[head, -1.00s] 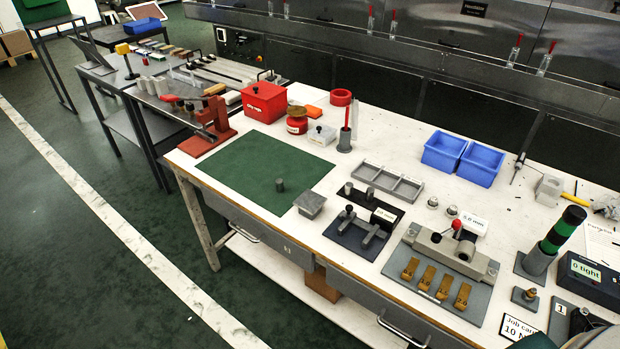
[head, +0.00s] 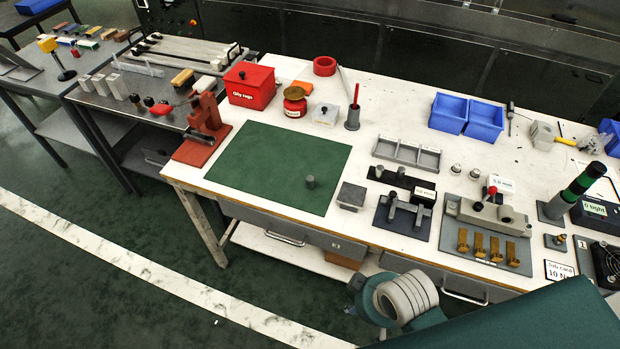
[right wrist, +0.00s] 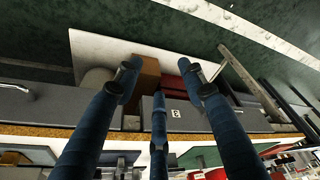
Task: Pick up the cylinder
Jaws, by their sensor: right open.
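A small dark grey cylinder (head: 310,182) stands upright on the green mat (head: 262,160), near the mat's right front part. It stands alone, with nothing touching its sides. In the right wrist view my right gripper (right wrist: 160,72) has its blue fingers spread apart, with nothing between them. It faces the drawer fronts (right wrist: 200,113) of the bench. My left gripper is not in view.
A grey square block (head: 351,196) and a dark fixture (head: 403,217) stand right of the mat. A red can (head: 295,106), a red bin (head: 250,86) and a red stand (head: 202,138) are behind and left. Most of the mat is clear.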

